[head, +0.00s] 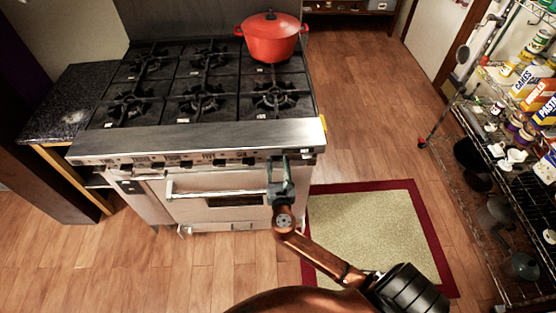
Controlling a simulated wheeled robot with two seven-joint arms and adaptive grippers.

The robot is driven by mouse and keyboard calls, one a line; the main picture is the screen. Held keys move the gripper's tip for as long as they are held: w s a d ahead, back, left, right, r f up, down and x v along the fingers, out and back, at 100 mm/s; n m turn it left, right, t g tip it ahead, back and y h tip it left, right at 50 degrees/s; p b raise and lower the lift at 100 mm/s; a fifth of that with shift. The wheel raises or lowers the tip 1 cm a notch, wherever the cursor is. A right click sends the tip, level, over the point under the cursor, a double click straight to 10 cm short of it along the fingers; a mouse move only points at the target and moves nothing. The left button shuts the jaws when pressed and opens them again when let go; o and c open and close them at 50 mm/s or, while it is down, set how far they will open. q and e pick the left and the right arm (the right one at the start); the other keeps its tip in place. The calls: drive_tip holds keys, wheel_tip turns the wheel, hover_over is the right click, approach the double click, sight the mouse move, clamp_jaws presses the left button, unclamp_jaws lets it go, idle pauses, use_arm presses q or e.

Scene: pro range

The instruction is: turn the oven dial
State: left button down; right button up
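The oven (195,137) is a steel range with a black burner top, at the left centre of the head view. A row of small dark dials (249,161) runs along its front panel, under the steel edge. My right gripper (280,168) is at the right end of this panel, above the right end of the oven door handle (215,192). Its fingers are small and dark against the panel. I cannot tell whether they are open or shut, or whether they touch a dial. The gripper and wrist hide that end of the panel. My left gripper is not in view.
A red lidded pot (271,42) stands on the back right burner. A dark counter (72,105) adjoins the oven on the left. A wire shelf (505,190) with food packages stands at the right. A red-bordered mat (365,225) lies on the otherwise clear wood floor between.

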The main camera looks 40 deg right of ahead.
drive_tip(key=shift+m, duration=0.3)
drive_tip(key=m, duration=0.3)
drive_tip(key=shift+f+m, duration=0.1)
drive_tip(key=shift+m, duration=0.3)
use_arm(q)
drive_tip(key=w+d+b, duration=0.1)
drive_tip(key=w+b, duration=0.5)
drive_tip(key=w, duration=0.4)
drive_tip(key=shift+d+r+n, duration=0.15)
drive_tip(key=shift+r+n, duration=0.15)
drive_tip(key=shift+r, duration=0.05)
use_arm(e)
drive_tip(key=shift+s+d+f+m, duration=0.1)
drive_tip(key=shift+m, duration=3.75)
drive_tip(key=shift+d+f+m, duration=0.1)
drive_tip(key=shift+m, duration=3.75)
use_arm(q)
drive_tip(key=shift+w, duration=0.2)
use_arm(e)
drive_tip(key=o, duration=1.1)
drive_tip(key=shift+r, duration=0.1)
drive_tip(key=shift+o, duration=0.2)
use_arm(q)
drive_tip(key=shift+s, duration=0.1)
